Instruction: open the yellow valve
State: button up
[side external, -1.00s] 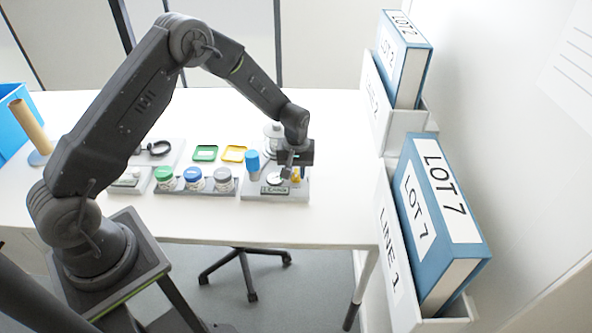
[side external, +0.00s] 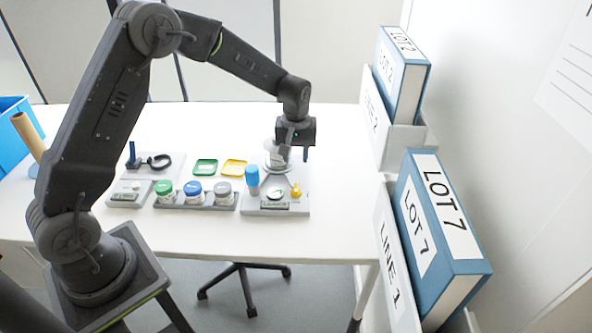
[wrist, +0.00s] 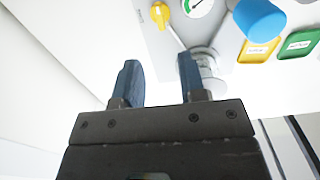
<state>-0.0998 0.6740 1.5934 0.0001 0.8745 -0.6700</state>
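The yellow valve (side external: 296,190) is a small knob at the right of the grey dispenser base in the side view. It also shows at the top of the wrist view (wrist: 160,14), beside a round gauge (wrist: 197,5) and above a thin pale pipe. My gripper (side external: 293,153) is above and behind the valve, clear of it. In the wrist view, my gripper (wrist: 160,80) has its two blue-grey fingers apart with nothing held between them. The valve's exact handle angle is hard to read.
A blue-capped cylinder (side external: 252,175) stands left of the valve. A row of green, blue and grey-lidded jars (side external: 193,190) is further left. Yellow (side external: 234,168) and green (side external: 205,167) trays lie behind. Binder holders (side external: 390,250) stand right of the table.

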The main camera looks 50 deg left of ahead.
jog(key=shift+r, duration=1.4)
jog(key=s+d+r+m+t, duration=0.3)
jog(key=s+r+m, duration=0.1)
jog(key=s+r, duration=0.9)
jog(key=s+d+r+m+t, duration=0.1)
jog(key=s+r+m, duration=0.1)
jog(key=s, duration=0.5)
jog(key=s+d+r+m+t, duration=0.1)
jog(key=s+m, duration=0.1)
jog(key=s, duration=0.6)
jog(key=shift+s+r+m+t, duration=0.25)
jog(key=shift+r+m+t, duration=0.05)
jog(key=shift+r+m, duration=0.1)
